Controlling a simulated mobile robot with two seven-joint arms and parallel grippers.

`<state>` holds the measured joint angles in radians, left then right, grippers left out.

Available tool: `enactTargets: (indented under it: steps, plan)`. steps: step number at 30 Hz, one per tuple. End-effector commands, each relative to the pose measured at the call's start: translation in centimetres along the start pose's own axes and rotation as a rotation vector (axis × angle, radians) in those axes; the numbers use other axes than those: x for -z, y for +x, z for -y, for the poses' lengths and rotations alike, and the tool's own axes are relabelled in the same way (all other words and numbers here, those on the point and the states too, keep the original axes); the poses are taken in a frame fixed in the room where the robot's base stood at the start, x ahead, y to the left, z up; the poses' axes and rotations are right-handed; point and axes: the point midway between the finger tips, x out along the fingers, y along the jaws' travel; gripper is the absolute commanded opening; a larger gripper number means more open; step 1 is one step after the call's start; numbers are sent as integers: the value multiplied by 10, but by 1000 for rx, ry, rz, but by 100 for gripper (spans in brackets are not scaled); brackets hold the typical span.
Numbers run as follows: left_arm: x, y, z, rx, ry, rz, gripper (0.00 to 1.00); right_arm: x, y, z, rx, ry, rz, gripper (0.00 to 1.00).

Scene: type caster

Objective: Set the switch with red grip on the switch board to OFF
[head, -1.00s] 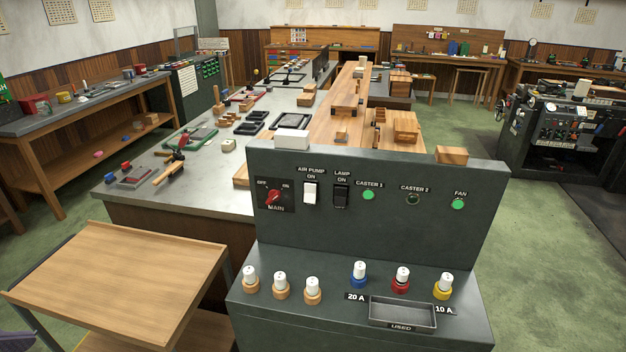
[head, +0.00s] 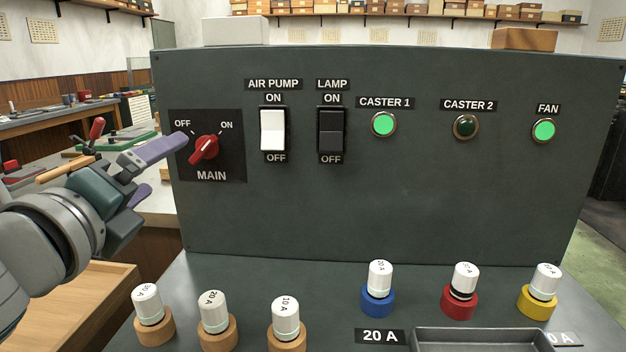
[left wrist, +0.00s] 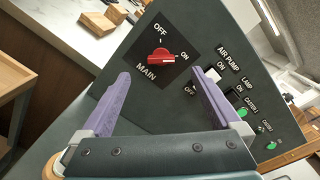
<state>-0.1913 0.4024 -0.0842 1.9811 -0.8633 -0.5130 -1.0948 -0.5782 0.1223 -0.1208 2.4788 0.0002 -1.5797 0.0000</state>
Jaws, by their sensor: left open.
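The switch with red grip (head: 204,148) sits on a black MAIN plate at the upper left of the switch board (head: 380,205). Its grip is tilted, with its upper right end towards ON; OFF is printed at the upper left. In the left wrist view the red grip (left wrist: 160,57) shows beyond the fingertips, roughly between them, its white mark towards ON. My left gripper (head: 162,170) is open and empty, in front of the board's left edge, left of and a little below the switch. It also shows in the left wrist view (left wrist: 165,80). My right gripper is out of view.
Beside the switch are a white AIR PUMP rocker (head: 272,130) and a black LAMP rocker (head: 331,130). CASTER 1 (head: 383,124) and FAN (head: 544,130) lamps glow green; CASTER 2 (head: 465,126) is dark. Several fuses and a tray (head: 480,340) occupy the ledge below.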

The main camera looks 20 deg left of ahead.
Motion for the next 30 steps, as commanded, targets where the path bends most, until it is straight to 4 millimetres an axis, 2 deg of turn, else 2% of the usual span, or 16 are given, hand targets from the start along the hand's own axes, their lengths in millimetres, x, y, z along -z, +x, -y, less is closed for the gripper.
enactTargets:
  steps: [1, 8, 15, 21, 30]
  plan:
    - [6, 2, -6, 13, 27, 2, 98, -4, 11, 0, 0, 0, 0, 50]
    - [4, 18, -2, 27, 58, 4, 98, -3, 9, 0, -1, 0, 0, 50]
    - [4, 60, -2, 26, 54, 5, 98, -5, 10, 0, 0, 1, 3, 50]
    - [6, 89, -1, 25, 53, 3, 98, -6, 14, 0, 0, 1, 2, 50]
    - [6, 102, -1, 25, 52, 1, 98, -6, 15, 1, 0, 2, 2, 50]
